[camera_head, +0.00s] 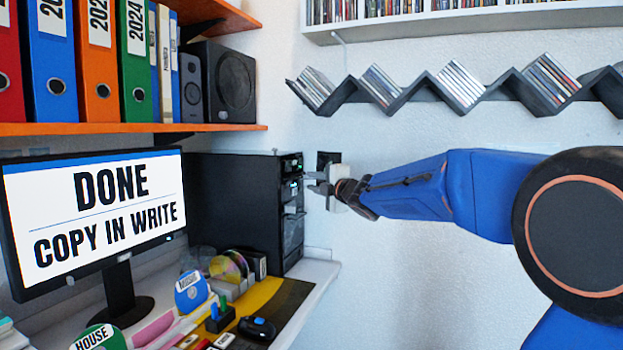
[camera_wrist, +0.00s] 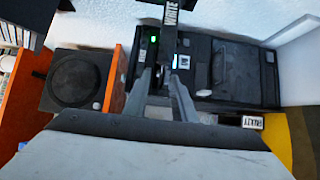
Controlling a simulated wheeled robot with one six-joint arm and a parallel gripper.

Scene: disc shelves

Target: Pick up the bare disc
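My gripper (camera_head: 322,188) is at the front of the black computer tower (camera_head: 238,205), on its right side. In the wrist view, my gripper's two grey fingers (camera_wrist: 164,88) point at the tower's front and stand apart, with a gap between them. A dark drive tray (camera_wrist: 170,35) labelled WRITE sticks out close to the fingers. I cannot make out a disc on the tray or between the fingers. Shiny bare-looking discs (camera_head: 226,269) stand on the desk in front of the tower. The monitor (camera_head: 95,215) reads DONE, COPY IN WRITE.
The desk holds a blue MUSIC disc case (camera_head: 191,292), a green HOUSE case (camera_head: 98,339) and a black mouse (camera_head: 257,328). An orange shelf (camera_head: 120,128) with binders and speakers hangs above. A zigzag rack (camera_head: 400,104) of cases is on the wall.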

